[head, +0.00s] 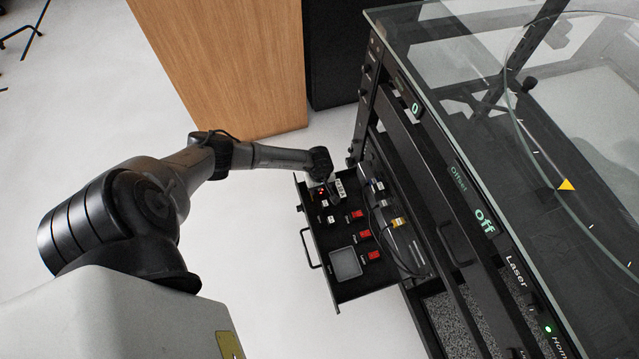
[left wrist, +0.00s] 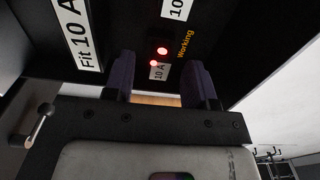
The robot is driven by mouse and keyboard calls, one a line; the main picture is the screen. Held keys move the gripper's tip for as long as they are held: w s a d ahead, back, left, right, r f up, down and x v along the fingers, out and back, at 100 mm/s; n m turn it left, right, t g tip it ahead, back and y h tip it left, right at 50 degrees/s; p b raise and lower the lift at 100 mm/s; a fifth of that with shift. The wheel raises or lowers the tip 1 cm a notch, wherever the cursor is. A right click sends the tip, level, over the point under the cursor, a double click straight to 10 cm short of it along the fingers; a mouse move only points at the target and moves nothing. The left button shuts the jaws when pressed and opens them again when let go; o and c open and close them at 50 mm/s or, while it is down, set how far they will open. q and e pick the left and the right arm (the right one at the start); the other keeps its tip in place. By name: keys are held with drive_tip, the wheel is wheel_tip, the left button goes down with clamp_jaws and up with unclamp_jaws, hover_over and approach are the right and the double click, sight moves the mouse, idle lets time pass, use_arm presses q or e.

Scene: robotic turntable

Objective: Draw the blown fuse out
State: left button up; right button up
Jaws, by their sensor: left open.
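My left gripper (head: 328,178) is over the far end of the open black drawer (head: 330,281). In the left wrist view its two dark fingers (left wrist: 160,72) are spread apart. I cannot tell whether this label is on the blown fuse, or whether the fingers touch anything. Several red fuse-like parts (head: 365,235) sit in the drawer in the head view. My right gripper is not in view.
A grey square pad (head: 345,264) lies at the drawer's near end. The drawer handle (head: 310,249) sticks out to the left. The rack (head: 440,215) with a glass top stands right of it. A wooden panel (head: 225,65) stands behind; pale floor lies left.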

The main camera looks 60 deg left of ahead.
use_arm(q)
drive_tip(key=shift+f+b, duration=0.3)
drive_tip(key=shift+f, duration=0.65)
drive_tip(key=shift+c, duration=0.5)
clamp_jaws()
drive_tip(key=shift+r, duration=0.1)
drive_tip(key=shift+r+p, duration=0.9)
drive_tip(key=shift+r, duration=0.1)
drive_tip(key=shift+r+p, duration=0.95)
drive_tip(key=shift+r, duration=0.2)
